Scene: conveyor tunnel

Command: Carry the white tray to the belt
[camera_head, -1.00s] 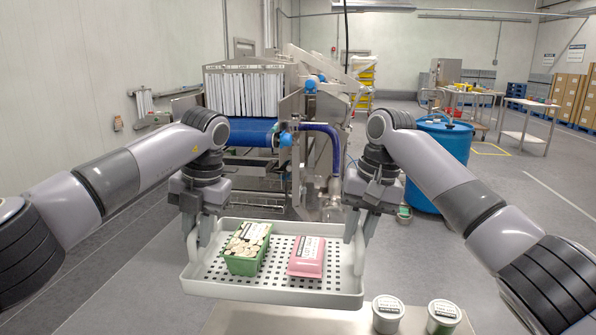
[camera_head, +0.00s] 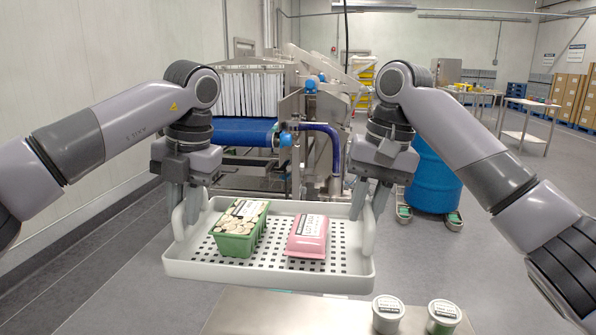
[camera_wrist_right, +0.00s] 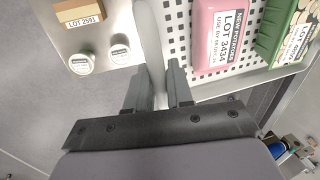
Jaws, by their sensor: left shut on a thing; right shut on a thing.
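The white tray (camera_head: 270,277) with a perforated floor hangs between my two grippers in the head view, roughly level above the near table. It holds a green punnet (camera_head: 236,244) of pale sliced pieces on the left and a pink labelled pack (camera_head: 307,240) on the right. My left gripper (camera_head: 184,214) is shut on the tray's left handle. My right gripper (camera_head: 368,205) is shut on the right handle, which also shows between the fingers in the right wrist view (camera_wrist_right: 156,75). The blue belt (camera_head: 236,131) lies beyond, at the strip-curtained tunnel, with the tray apart from it.
A near table (camera_head: 270,312) carries two lidded tubs (camera_head: 387,313) (camera_head: 444,316). In the right wrist view, a labelled box (camera_wrist_right: 80,15) stands there too. A blue drum (camera_head: 433,178) stands at right. Grey floor is clear at left.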

